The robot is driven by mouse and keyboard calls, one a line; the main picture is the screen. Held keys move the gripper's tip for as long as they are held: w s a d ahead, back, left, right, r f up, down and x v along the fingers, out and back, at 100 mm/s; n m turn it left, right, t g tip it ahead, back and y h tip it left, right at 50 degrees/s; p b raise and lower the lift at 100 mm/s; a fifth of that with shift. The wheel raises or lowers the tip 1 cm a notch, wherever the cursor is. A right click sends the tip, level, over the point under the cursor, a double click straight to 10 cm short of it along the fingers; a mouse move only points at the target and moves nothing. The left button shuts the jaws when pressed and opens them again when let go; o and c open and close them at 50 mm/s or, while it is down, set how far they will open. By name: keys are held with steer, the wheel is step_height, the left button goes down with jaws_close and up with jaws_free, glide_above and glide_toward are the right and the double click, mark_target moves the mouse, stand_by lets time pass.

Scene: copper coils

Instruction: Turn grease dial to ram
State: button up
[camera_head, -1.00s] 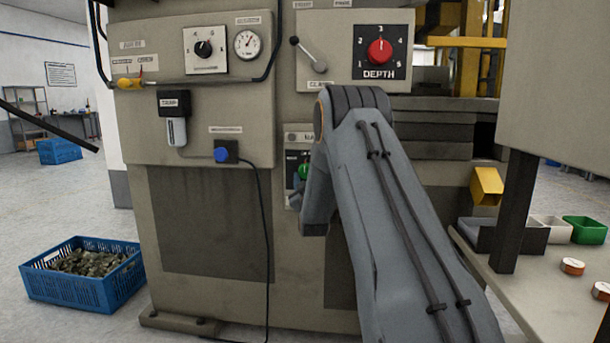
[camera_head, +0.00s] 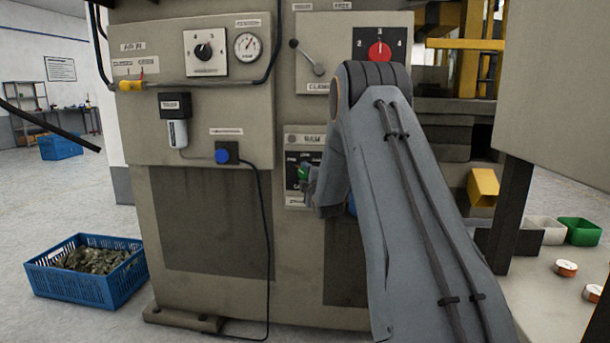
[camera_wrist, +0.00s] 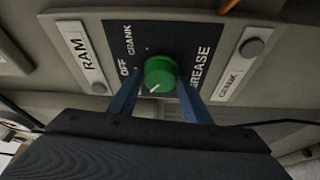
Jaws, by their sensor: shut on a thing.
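The green grease dial (camera_wrist: 161,71) sits on a black plate (camera_wrist: 140,40) in the wrist view, with "OFF", "CRANK" and "GREASE" lettered around it. Its white pointer mark faces the lower left of that picture. A white RAM label (camera_wrist: 84,56) is on the panel to the left. My gripper (camera_wrist: 160,88) has its two blue fingers on either side of the dial and is shut on it. In the head view the dial (camera_head: 303,173) shows just left of my forearm, which hides part of the panel; my fingers there are mostly hidden.
Above the panel are a lever (camera_head: 309,58) and a red depth knob (camera_head: 379,51), partly behind my arm. A blue crate (camera_head: 88,268) stands on the floor at left. A table (camera_head: 560,300) with bins is at right.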

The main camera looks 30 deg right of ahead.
steer(key=shift+n+g, duration=0.3)
steer(key=shift+n, duration=0.3)
steer(key=o, duration=1.1)
steer(key=shift+w+a, duration=0.1)
steer(key=shift+c, duration=0.2)
steer(key=v, duration=0.7)
steer(key=shift+s+p, duration=0.4)
steer(key=shift+s, duration=0.05)
